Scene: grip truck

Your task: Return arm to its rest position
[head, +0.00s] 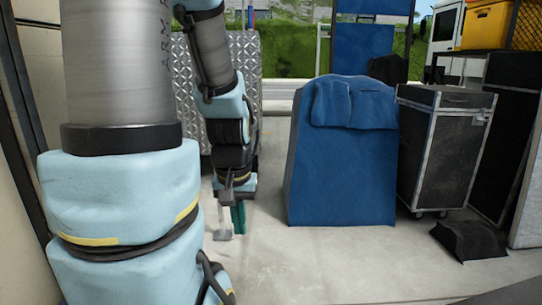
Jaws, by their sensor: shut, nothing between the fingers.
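My gripper (231,232) hangs at the end of my arm, left of the middle of the head view, pointing down over the pale concrete floor. Its fingers are small in the picture, and I see nothing held between them. The gripper is shut and empty. My arm is bent, with its forearm hanging down beside the large near links that fill the left side. These near links hide part of the floor and background.
A blue padded block (340,165) stands right of my gripper, apart from it. Black wheeled cases (440,150) stand farther right, with a black sandbag (470,241) on the floor. A diamond-plate metal panel (248,70) stands behind my arm. The front middle floor is clear.

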